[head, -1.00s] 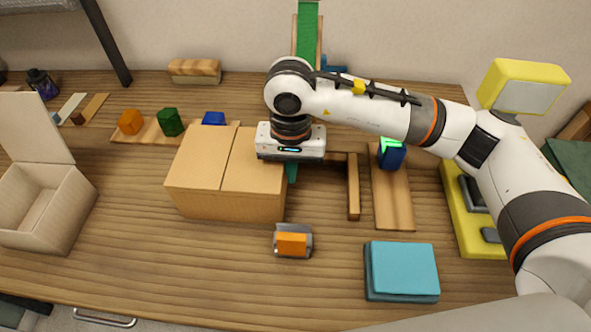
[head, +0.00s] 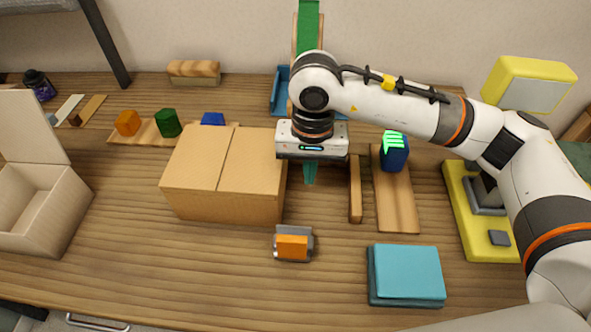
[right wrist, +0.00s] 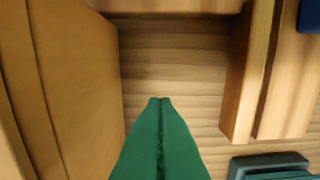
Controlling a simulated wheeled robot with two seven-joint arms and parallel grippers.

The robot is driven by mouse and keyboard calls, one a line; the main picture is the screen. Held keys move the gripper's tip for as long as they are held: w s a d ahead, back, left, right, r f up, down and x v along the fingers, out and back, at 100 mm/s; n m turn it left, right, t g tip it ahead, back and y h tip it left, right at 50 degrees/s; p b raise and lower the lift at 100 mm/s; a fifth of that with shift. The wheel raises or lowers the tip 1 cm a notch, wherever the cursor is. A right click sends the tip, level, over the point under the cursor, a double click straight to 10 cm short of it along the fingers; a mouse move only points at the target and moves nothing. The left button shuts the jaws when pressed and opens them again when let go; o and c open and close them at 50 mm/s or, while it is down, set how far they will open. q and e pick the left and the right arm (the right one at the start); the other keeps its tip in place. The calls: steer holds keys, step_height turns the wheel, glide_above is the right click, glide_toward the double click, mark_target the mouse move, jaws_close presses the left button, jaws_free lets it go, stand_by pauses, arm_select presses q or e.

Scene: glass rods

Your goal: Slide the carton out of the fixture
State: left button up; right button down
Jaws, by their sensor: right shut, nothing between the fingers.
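The brown cardboard carton (head: 222,170) lies on the wooden table, left of my right gripper. It also fills the left side of the right wrist view (right wrist: 70,80). The fixture shows as a wooden rail (head: 355,190) to the right of the gripper; the right wrist view shows this rail (right wrist: 246,75) and a crosswise bar (right wrist: 170,5) at the top. My right gripper (head: 310,180) points down with its green fingers shut and empty, between carton and rail. Its fingertips (right wrist: 160,101) touch neither in the wrist view. My left gripper is not in view.
An orange-and-grey block (head: 293,245) stands in front of the carton. A teal pad (head: 406,272) lies front right. A blue object (head: 394,152) stands on a board beside the rail. An open box (head: 40,205) is at left. The table's front left is clear.

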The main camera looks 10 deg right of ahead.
step_height(320, 180, up, 12)
steer(key=p, duration=0.4)
steer(key=shift+f, duration=0.2)
steer(key=shift+s+f, duration=0.1)
stand_by(0.6)
